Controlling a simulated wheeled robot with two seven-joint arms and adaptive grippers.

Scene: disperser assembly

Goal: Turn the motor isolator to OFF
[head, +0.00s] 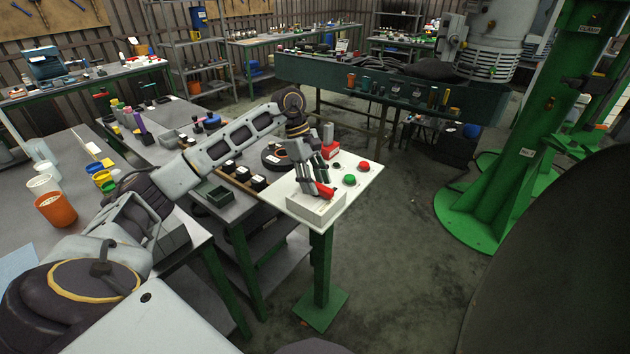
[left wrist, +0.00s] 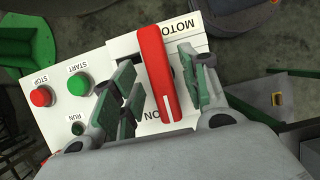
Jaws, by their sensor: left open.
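The motor isolator is a white box (head: 316,208) with a red handle (head: 326,191), on a white panel topping a green post. In the left wrist view the long red handle (left wrist: 157,80) lies along the box, and the white line at its lower end is at the ON label (left wrist: 152,115). My left gripper (head: 314,176) is at the handle. In the left wrist view its open fingers (left wrist: 160,68) straddle the handle, one on each side, with a visible gap at least on the left. Any OFF label is hidden. My right gripper is not in view.
On the same panel are a red STOP button (left wrist: 41,97), a green START button (left wrist: 77,85) and a small RUN button (left wrist: 77,128). A red block (head: 330,151) stands at the panel's back. A grey bench (head: 150,150) with parts adjoins on the left. Floor right of the post is clear.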

